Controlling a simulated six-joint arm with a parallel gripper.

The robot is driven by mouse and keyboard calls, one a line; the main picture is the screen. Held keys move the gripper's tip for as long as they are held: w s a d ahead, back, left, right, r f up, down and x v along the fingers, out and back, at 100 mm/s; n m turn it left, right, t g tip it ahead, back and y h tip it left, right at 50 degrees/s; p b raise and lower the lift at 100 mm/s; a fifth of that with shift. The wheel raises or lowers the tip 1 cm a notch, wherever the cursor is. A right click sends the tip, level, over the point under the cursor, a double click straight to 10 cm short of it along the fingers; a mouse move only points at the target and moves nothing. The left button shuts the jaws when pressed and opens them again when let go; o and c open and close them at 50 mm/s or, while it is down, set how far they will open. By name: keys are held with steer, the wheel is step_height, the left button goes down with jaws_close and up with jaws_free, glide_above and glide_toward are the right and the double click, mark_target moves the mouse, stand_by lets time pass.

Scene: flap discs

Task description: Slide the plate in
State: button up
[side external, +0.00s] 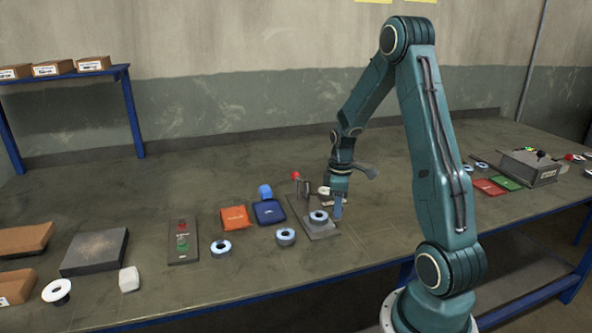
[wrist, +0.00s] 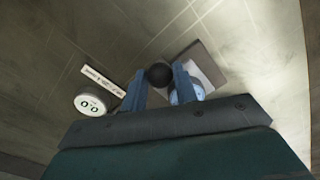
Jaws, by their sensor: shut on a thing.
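My gripper (side external: 338,214) reaches down at the right edge of a flat dark fixture plate (side external: 322,235) near the middle of the bench. A grey-blue ring-shaped disc (side external: 318,217) sits on that plate, just left of my gripper. In the wrist view, my two blue fingers (wrist: 159,72) are closed on a dark round knob (wrist: 158,75). The plate (wrist: 208,66) shows behind the right finger, with part of a pale blue disc (wrist: 187,92) there. The knob's connection to the plate is hidden.
A red-knobbed lever (side external: 296,176) stands behind the fixture. Another disc (side external: 286,237), a dark blue pouch (side external: 269,212) and an orange pouch (side external: 235,218) lie to the left. A white round piece (wrist: 92,102) lies left of my fingers. The bench's front edge is close.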

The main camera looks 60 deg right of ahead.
steer(key=shift+w+d, duration=2.55)
steer(key=o, duration=0.8)
steer(key=shift+c, duration=0.2)
step_height(320, 180, up, 8)
